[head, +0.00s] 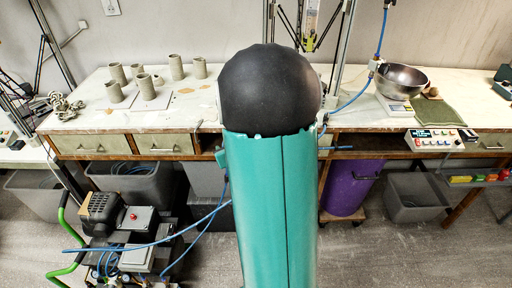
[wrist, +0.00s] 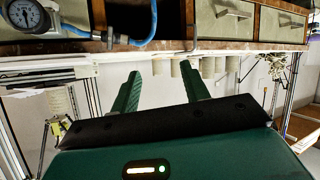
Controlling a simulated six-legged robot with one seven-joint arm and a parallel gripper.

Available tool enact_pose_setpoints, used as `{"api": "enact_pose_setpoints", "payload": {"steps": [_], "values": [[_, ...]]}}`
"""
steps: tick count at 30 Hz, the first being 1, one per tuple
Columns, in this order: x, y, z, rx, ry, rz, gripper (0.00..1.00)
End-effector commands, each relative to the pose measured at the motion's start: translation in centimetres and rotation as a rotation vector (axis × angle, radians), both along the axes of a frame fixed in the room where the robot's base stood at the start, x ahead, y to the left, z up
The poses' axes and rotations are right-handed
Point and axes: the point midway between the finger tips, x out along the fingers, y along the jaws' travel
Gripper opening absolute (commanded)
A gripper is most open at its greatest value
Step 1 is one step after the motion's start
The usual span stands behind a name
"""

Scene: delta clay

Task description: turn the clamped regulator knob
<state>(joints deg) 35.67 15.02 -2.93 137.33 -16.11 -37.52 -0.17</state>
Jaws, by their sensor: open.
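I cannot make out the regulator knob. My gripper (wrist: 160,68) has its two green fingers apart, with nothing between them. The gauge is up and left of the fingers in the picture, apart from them. In the head view, my teal arm hides the gripper and the middle of the bench. A small fitting (head: 376,64) joins a blue hose there.
The bench (head: 200,112) carries several clay cylinders (head: 176,67) at the left. A metal bowl (head: 401,80) on a scale and a green cloth (head: 440,112) are at the right. A control box (head: 434,139) sits at the front edge. A compressor (head: 125,225) stands on the floor.

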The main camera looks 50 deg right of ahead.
Motion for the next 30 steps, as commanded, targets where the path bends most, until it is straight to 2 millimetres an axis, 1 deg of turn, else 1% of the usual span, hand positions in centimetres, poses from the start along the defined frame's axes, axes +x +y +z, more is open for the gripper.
{"api": "enact_pose_setpoints", "payload": {"steps": [1, 3, 6, 9, 12, 15, 18, 19, 21, 24, 26, 30], "values": [[-0.9, -1.9, -1.9, -0.004, -0.021, -0.022, 0.46], [-2.0, -3.9, -3.9, -0.019, -0.07, -0.04, 0.46], [-3.9, -6.3, -6.5, -0.038, -0.143, -0.064, 0.46], [-6.1, -8.0, -8.7, -0.054, -0.213, -0.087, 0.46], [-8.6, -9.2, -10.8, -0.067, -0.282, -0.112, 0.46], [-11.2, -9.9, -12.7, -0.079, -0.351, -0.137, 0.46], [-13.4, -10.2, -13.9, -0.091, -0.41, -0.159, 0.46], [-13.8, -10.2, -14.2, -0.094, -0.424, -0.163, 0.46], [-14.6, -10.2, -14.5, -0.098, -0.447, -0.171, 0.46], [-14.8, -10.4, -14.6, -0.103, -0.463, -0.173, 0.46], [-14.4, -10.6, -14.6, -0.104, -0.466, -0.171, 0.46], [-12.7, -11.8, -14.5, -0.106, -0.467, -0.171, 0.46]]}}
